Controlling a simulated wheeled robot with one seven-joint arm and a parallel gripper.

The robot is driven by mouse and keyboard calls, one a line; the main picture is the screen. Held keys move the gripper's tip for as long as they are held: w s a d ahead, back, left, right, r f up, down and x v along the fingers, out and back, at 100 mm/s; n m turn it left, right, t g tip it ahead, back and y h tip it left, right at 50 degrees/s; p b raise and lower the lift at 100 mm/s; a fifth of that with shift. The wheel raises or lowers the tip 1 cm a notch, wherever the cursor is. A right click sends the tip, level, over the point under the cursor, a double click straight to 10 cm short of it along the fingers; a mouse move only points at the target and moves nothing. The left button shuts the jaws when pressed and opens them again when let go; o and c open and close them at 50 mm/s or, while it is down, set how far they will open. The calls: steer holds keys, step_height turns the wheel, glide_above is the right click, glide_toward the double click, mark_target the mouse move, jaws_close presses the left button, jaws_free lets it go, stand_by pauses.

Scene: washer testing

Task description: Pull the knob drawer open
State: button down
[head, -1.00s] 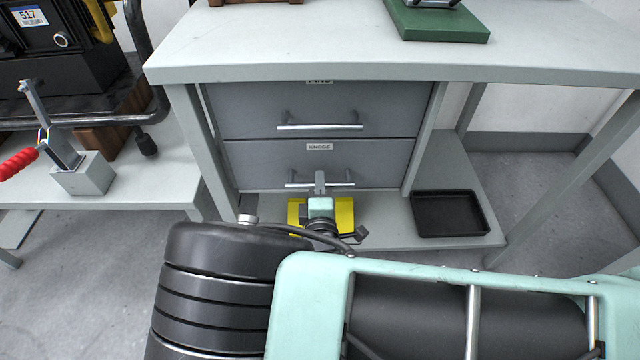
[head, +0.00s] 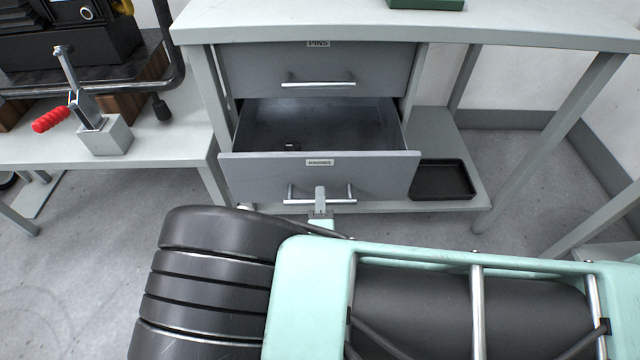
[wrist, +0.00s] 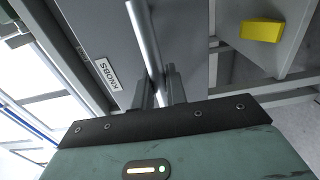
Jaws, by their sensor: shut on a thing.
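The knob drawer (head: 390,172) is the lower grey drawer, with a small label on its front. It stands well out of its cabinet, and its inside shows. A small dark item (head: 292,146) lies inside near the left. My gripper (head: 320,196) is shut on the drawer's bar handle (head: 290,200) near its middle. In the wrist view my gripper's fingers (wrist: 168,88) close around the metal bar (wrist: 143,35), beside the label reading KNOBS (wrist: 106,76).
The upper drawer (head: 300,68), labelled PINS, is closed. A black tray (head: 442,181) lies on the lower shelf at right. A toggle clamp with a red handle (head: 50,119) stands on the left bench. A yellow block (wrist: 262,31) shows in the wrist view.

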steer(key=s+p, duration=0.1)
steer(key=s, duration=1)
steer(key=shift+s+a, duration=0.2)
steer(key=shift+s, duration=0.05)
steer(key=c, duration=1.5)
jaws_free()
